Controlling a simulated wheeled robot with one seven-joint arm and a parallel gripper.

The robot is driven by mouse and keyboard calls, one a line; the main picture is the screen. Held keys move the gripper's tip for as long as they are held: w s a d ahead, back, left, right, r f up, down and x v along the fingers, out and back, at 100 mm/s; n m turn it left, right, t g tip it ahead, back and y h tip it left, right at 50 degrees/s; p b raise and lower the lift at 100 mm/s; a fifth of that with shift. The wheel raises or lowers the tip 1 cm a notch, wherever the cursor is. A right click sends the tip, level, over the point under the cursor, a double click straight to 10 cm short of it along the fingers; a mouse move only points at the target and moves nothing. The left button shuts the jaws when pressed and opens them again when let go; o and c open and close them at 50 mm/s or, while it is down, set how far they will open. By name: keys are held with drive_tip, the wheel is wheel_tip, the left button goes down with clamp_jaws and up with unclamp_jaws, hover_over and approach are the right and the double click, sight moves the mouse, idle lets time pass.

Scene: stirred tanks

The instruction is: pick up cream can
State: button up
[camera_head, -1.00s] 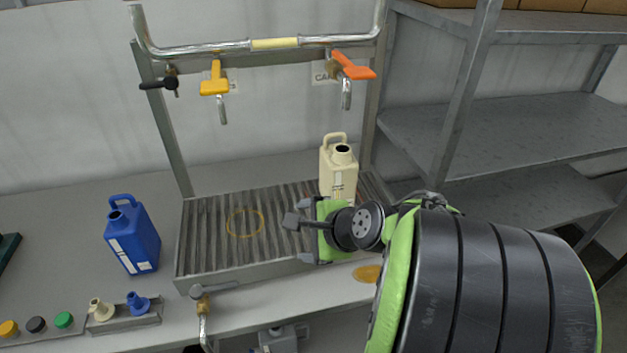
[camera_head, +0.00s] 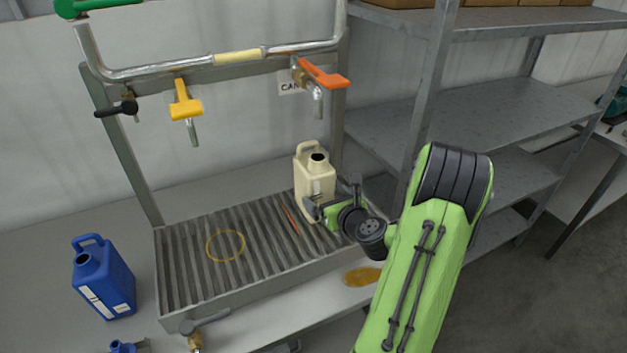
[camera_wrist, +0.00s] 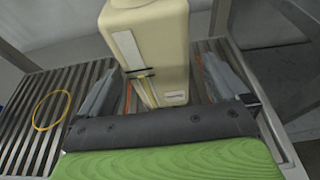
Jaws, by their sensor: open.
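The cream can (camera_head: 313,178) stands upright on the ribbed drain tray (camera_head: 190,262), at its right end below the orange-handled tap. Its handle and dark open mouth face up. My gripper (camera_head: 328,205) is low at the front of the can, with its jaws open. In the wrist view the can (camera_wrist: 150,50) rises straight ahead between the two spread fingers of my gripper (camera_wrist: 160,88). A gap shows on each side, so the fingers do not appear to touch it. The can's top is cut off in the wrist view.
A blue can (camera_head: 103,278) stands left of the tray. A yellow ring (camera_head: 226,245) lies on the tray. Taps with yellow (camera_head: 185,103) and orange (camera_head: 322,75) handles hang above. Grey shelving (camera_head: 440,110) stands close on the right. An amber puddle (camera_head: 362,277) is on the front ledge.

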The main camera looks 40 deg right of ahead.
sight(317, 178)
drive_tip(key=x, duration=0.6)
drive_tip(key=shift+w+a+r+p, duration=0.1)
drive_tip(key=shift+w+a+p, duration=0.05)
drive_tip(key=shift+w+p, duration=0.15)
drive_tip(key=shift+s, duration=0.2)
drive_tip(key=shift+c, duration=0.8)
drive_tip(key=shift+r, duration=0.1)
drive_tip(key=c, duration=1.4)
drive_tip(key=shift+w+r, duration=0.1)
drive_tip(key=shift+r, duration=0.45)
drive_tip(key=shift+c, duration=0.2)
drive_tip(key=r, duration=0.1)
drive_tip(key=r+p, duration=0.1)
drive_tip(key=shift+s+r, duration=0.2)
drive_tip(key=shift+r, duration=0.2)
drive_tip(key=s, duration=0.3)
drive_tip(key=s+a+b, duration=0.1)
drive_tip(key=s, duration=0.2)
drive_tip(key=s+a+f+b, duration=0.1)
drive_tip(key=s, duration=0.2)
drive_tip(key=shift+a, duration=0.2)
drive_tip(key=s+a+b, duration=0.2)
drive_tip(key=s+b, duration=0.6)
drive_tip(key=b, duration=0.2)
drive_tip(key=shift+a+r, duration=0.25)
drive_tip(key=shift+a, duration=0.1)
